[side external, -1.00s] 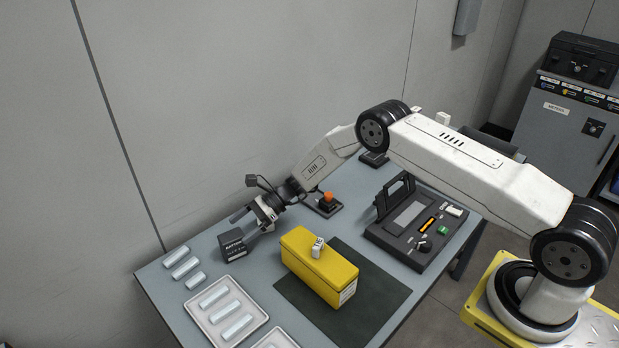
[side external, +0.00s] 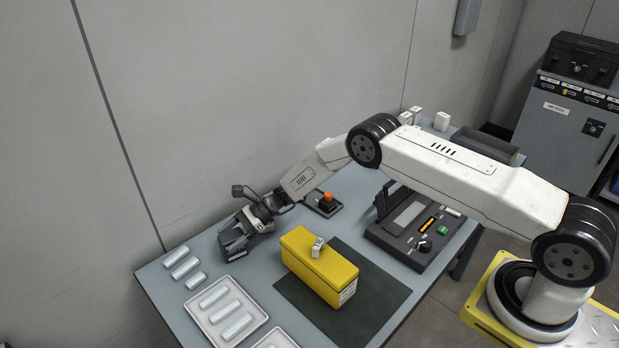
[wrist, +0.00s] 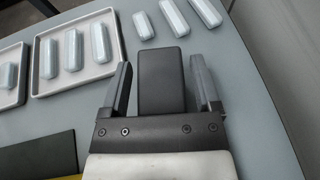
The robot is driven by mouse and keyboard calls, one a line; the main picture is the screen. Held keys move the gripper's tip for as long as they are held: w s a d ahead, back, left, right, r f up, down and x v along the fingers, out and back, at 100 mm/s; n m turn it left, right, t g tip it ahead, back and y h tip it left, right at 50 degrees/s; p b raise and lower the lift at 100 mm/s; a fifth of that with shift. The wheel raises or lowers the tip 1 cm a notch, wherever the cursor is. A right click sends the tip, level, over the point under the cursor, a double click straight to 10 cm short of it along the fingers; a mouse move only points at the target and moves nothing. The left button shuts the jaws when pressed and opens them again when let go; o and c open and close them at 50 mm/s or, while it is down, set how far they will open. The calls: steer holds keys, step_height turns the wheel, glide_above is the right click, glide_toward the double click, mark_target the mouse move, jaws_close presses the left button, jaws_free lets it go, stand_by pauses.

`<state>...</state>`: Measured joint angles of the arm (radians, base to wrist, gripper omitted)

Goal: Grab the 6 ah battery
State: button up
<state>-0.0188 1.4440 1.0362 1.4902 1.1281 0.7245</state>
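A black box-shaped battery (side external: 233,253) stands on the table near its far left edge; the capacity print on its label is not legible now. In the wrist view its plain dark top (wrist: 160,82) lies between the two fingers. My gripper (wrist: 161,78) is open, with one finger on each side of the battery and a narrow gap visible on both sides. In the side view my gripper (side external: 240,241) covers much of the battery. The battery appears upright on the table.
A yellow case (side external: 318,266) with a small white block (side external: 318,247) on top stands on a dark mat (side external: 376,297). A pale tray (side external: 258,318) and loose pale sleeves (side external: 186,268) lie nearby. The black splicer (side external: 415,235) and an orange-topped item (side external: 327,198) are farther right.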

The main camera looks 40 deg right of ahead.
mark_target(231, 235)
jaws_close()
steer(key=shift+r, duration=0.15)
steer(key=shift+r, duration=1.55)
steer(key=s+d+r, duration=0.3)
steer(key=s+r, duration=0.6)
steer(key=s, duration=0.4)
steer(key=shift+s+d+r, duration=0.15)
steer(key=shift+s+r, duration=0.15)
